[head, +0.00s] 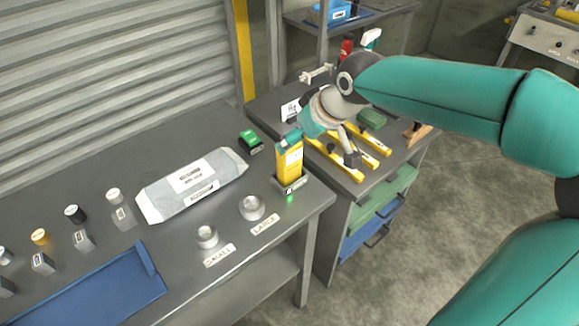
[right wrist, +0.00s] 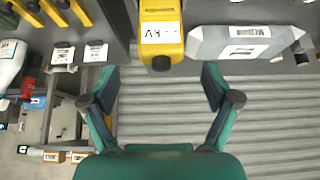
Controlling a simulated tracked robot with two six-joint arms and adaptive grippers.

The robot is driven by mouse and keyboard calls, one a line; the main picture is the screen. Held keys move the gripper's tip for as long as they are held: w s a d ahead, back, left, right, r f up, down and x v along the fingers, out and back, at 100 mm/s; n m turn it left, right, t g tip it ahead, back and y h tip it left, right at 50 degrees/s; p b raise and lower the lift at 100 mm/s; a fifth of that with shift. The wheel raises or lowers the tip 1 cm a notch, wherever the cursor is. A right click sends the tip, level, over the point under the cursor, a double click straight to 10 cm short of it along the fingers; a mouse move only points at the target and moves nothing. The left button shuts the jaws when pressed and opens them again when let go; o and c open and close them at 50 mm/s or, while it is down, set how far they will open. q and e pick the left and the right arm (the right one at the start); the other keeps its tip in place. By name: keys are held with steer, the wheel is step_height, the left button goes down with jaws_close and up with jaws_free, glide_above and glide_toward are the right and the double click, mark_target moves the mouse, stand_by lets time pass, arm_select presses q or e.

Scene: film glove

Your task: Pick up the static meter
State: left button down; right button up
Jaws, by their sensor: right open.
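The static meter (head: 289,164) is a yellow, upright box in a dark holder (head: 290,185) near the right end of the workbench, with a green light at the holder's front. In the right wrist view the meter (right wrist: 161,28) shows at the top, with a white label and a dark round part. My right gripper (head: 310,143) is close to the meter's upper part in the head view, and a teal piece overlaps its top. In the right wrist view the open fingers (right wrist: 159,74) are spread wide, and the meter lies ahead, between their lines. Nothing is held. My left gripper is out of view.
A grey-white packet (head: 193,184) lies left of the meter, with a green-topped box (head: 250,142) behind it. Two metal rings (head: 252,207) stand in front, by their labels. A blue tray (head: 95,290) lies front left. Yellow tools (head: 335,160) lie on the cabinet beneath my right arm.

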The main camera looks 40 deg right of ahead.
mark_target(289, 161)
steer(key=shift+p+x, duration=0.55)
steer(key=shift+x, duration=2.3)
steer(key=shift+w+r, duration=0.1)
steer(key=shift+w, duration=0.05)
steer(key=shift+c, duration=0.3)
jaws_close()
